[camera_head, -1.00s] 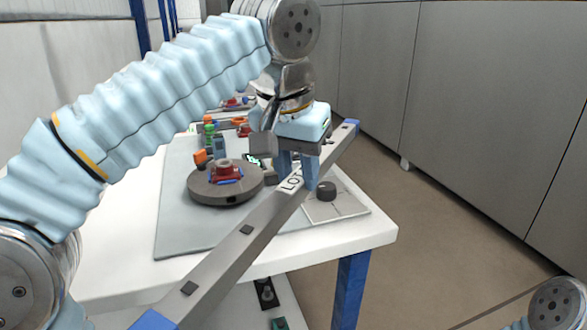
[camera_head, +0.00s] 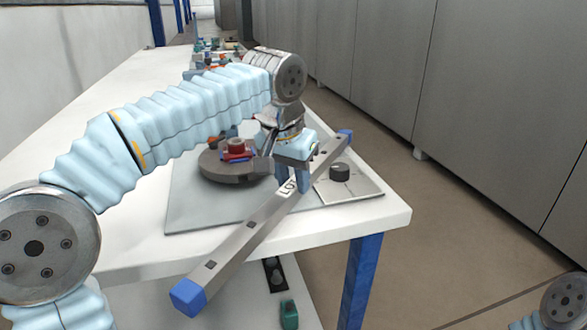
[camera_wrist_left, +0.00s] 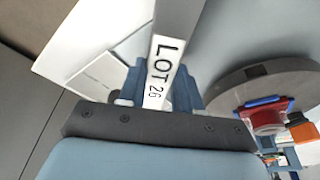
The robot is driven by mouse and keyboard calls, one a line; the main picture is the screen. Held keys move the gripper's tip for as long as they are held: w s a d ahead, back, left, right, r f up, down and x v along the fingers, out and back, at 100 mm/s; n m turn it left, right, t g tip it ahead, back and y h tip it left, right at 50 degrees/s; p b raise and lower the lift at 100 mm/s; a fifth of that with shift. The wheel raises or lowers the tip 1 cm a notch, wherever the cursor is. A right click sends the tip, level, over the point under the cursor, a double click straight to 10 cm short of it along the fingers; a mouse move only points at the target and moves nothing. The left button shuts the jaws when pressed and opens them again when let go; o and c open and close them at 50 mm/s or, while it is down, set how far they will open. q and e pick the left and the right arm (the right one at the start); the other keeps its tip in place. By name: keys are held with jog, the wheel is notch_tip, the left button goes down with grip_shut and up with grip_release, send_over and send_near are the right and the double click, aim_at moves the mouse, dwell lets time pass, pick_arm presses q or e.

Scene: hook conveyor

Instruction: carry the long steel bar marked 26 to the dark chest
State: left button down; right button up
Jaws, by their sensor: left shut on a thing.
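The long steel bar (camera_head: 243,237) has blue ends and runs slantwise over the table's front right corner in the head view. Its near end sticks out past the table edge. My left gripper (camera_head: 292,182) is shut around the bar near its label, toward the far end. In the left wrist view the bar (camera_wrist_left: 178,28) shows "LOT 26" between the blue fingers (camera_wrist_left: 160,88). Whether the bar touches the table or mat is hard to tell. My right gripper is out of view; only a piece of my right arm shows at the lower right. No dark chest is clearly seen.
The white table (camera_head: 120,105) has blue legs. On its grey mat (camera_head: 200,205) stand a round dark turntable (camera_head: 222,172) with a red part and a black knob (camera_head: 340,172) on a pale plate. Grey cabinets (camera_head: 480,90) line the right, with open brown floor (camera_head: 440,230) between.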

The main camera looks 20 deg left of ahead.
pick_arm(q)
jog(key=c, duration=1.2)
grip_release()
jog(key=shift+f, duration=0.1)
jog(key=o, duration=0.4)
